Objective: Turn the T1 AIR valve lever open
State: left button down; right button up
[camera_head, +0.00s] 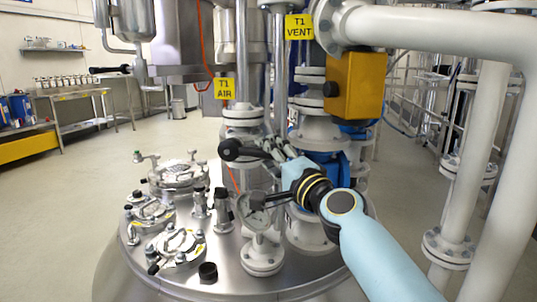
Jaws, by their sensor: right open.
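The yellow T1 AIR tag (224,89) hangs at the centre, above a white flanged valve (243,120) on the tank lid. A lever with a round black knob (229,149) shows just below that flange and points left. My right arm comes in from the lower right. My right gripper (266,149) is open, with its grey fingers by the lever, just right of the knob. Whether the fingers touch the lever or stand around it I cannot tell. The fingers and wrist hide part of the valve body. My left gripper is not in view.
The T1 VENT tag (299,27) and a yellow actuator box (355,85) stand right of the valve. White pipes (510,160) crowd the right. Open floor (60,205) lies left.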

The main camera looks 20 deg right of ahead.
jog(key=shift+w+a, duration=0.1)
jog(key=shift+w, duration=0.35)
jog(key=shift+c, duration=0.4)
grip_shut()
